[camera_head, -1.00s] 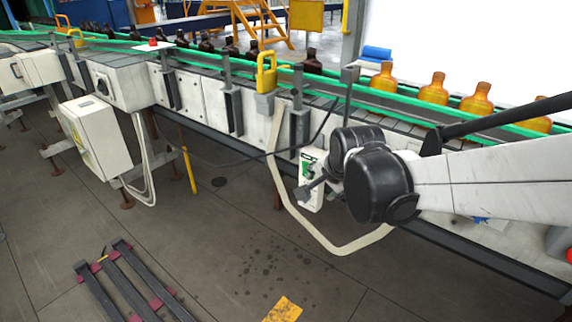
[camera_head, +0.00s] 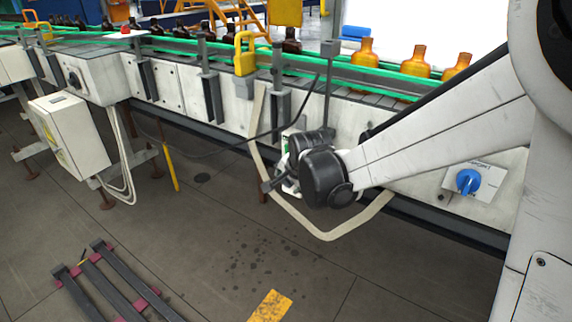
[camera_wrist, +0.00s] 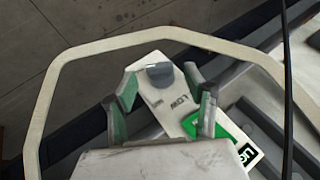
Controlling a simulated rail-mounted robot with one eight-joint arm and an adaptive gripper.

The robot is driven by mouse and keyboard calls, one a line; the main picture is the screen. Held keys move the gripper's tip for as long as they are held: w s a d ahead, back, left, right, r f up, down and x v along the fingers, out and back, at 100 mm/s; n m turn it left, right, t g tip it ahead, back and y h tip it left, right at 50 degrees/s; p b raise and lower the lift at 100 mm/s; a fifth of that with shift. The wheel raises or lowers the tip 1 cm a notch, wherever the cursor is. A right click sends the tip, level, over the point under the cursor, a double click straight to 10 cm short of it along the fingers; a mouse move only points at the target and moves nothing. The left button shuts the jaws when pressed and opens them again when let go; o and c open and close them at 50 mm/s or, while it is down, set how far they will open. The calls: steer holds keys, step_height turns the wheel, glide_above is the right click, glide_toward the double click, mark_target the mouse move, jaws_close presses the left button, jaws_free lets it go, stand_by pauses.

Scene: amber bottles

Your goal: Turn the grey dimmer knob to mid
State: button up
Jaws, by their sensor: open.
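The grey dimmer knob (camera_wrist: 159,74) is in the wrist view, on a white plate (camera_wrist: 165,98) marked LOW, with a green patch lower right. My gripper (camera_wrist: 161,80) is open, with one green-lined finger to each side of the knob. I cannot tell whether either finger touches it. In the head view my gripper (camera_head: 274,180) is in front of the white and green plate (camera_head: 288,146) on the conveyor's side. My wrist and gripper hide the knob there.
A pale cable loop (camera_head: 327,236) hangs around the plate and below my gripper. A blue knob (camera_head: 468,181) is on a separate plate to the right. Amber bottles (camera_head: 416,63) stand on the conveyor. A white box (camera_head: 71,136) is at left.

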mark_target(287, 182)
steer(key=shift+x, duration=1.15)
steer(key=c, duration=1.1)
